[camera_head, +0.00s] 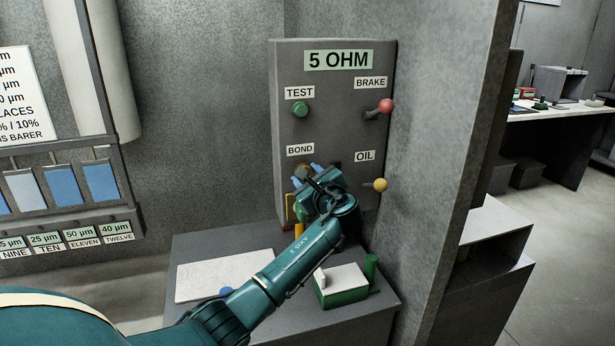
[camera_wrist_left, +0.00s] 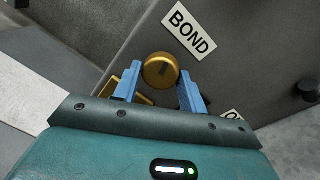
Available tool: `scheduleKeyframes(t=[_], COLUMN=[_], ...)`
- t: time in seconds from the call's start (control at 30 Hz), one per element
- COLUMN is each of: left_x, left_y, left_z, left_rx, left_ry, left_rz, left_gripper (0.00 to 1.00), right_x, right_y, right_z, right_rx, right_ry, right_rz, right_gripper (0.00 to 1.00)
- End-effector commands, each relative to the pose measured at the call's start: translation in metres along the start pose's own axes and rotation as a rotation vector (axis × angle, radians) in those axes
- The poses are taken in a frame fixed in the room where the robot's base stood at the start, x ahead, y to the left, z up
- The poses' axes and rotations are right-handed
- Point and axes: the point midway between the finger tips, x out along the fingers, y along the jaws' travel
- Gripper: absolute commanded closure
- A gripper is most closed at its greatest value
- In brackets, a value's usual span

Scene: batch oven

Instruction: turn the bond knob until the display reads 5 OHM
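The display (camera_head: 338,60) on the grey panel reads 5 OHM. The bond knob is a round brass knob (camera_wrist_left: 161,70), below the BOND label (camera_head: 300,149); in the head view my gripper mostly covers it. My left gripper (camera_head: 312,178) is at the knob. In the left wrist view its blue fingers (camera_wrist_left: 160,84) stand on either side of the knob, with what looks like a narrow gap to it. Contact is hard to tell. My right gripper is not in view.
The panel also carries a green TEST knob (camera_head: 300,110), a red BRAKE lever (camera_head: 386,105) and a yellow OIL lever (camera_head: 380,185). Below, a grey table (camera_head: 220,246) holds a white sheet (camera_head: 225,274) and a green block (camera_head: 343,295). A wall edge stands to the right.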

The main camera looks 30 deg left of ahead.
Motion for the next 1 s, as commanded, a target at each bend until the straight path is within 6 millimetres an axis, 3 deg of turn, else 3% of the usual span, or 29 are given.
scheduleKeyframes(t=[0.23, 0.57, 1.0], left_x=[0.000, -0.008, -0.098], left_y=[0.000, -0.001, 0.000], left_z=[0.000, -0.001, -0.002], left_rx=[0.000, -0.001, -0.003], left_ry=[0.000, 0.000, 0.002], left_rz=[-0.001, -0.004, -0.005], left_gripper=[0.39, 0.39, 0.39], right_x=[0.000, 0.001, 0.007], right_y=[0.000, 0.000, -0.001], right_z=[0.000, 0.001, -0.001], right_rx=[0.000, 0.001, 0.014], right_ry=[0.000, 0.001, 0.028], right_rz=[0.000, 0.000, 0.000], right_gripper=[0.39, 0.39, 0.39])
